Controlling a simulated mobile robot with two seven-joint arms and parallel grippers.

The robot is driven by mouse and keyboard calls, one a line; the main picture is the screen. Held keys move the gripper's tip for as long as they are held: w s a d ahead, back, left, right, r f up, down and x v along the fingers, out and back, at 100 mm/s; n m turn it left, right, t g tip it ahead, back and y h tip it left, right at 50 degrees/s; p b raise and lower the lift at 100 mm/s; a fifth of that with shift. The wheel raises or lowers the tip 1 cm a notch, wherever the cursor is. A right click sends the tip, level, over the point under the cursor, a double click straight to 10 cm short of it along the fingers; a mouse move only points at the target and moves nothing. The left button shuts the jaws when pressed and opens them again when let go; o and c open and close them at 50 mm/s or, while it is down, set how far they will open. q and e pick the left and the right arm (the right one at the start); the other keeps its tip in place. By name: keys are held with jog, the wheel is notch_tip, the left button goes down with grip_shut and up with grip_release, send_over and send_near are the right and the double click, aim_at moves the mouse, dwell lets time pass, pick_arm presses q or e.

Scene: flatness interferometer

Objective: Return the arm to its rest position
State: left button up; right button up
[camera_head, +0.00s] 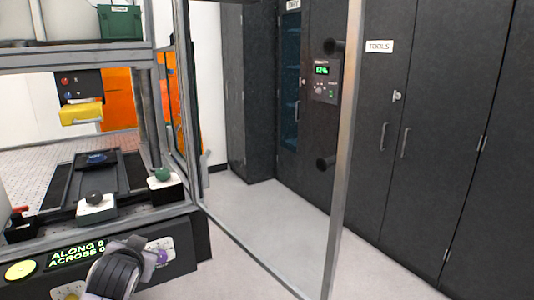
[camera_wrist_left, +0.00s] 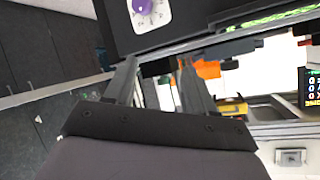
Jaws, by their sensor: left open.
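My left arm (camera_head: 115,268) rises from the bottom edge of the head view, in front of the instrument's front panel (camera_head: 185,241). It covers part of that panel, and its gripper fingers cannot be made out there. In the left wrist view my left gripper (camera_wrist_left: 158,66) is open, its two grey fingers apart with nothing between them. A panel with a purple knob (camera_wrist_left: 142,6) is beyond the fingertips at the top of that view. My right gripper is in neither view.
The instrument has a yellow block (camera_head: 81,113), a dark stage (camera_head: 97,180) and knobs on white bases, green (camera_head: 161,174) and dark (camera_head: 95,198). A metal post (camera_head: 343,150) stands right of it. Dark cabinets (camera_head: 440,130) line the back. Grey floor (camera_head: 265,215) between is clear.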

pick_arm(q)
jog(key=s+d+f+m+h, duration=0.1)
jog(key=s+d+f, duration=0.1)
jog(key=s+f, duration=0.3)
jog(key=s+d+f+h, duration=0.1)
jog(key=s+f, duration=0.1)
jog(key=f, duration=0.5)
jog(key=s+d+f+h, duration=0.1)
jog(key=s+f, duration=0.3)
jog(key=s, duration=0.3)
jog(key=s+d+f+h, duration=0.1)
jog(key=s+f, duration=0.3)
jog(key=s, duration=0.4)
jog(key=s+d+f+g+h, duration=0.1)
jog(key=s+d+f, duration=0.2)
jog(key=s, duration=0.4)
jog(key=shift+s+f+n+h, duration=0.3)
jog(key=shift+f+h, duration=0.1)
jog(key=shift+f, duration=0.25)
jog(key=shift+c, duration=1.2)
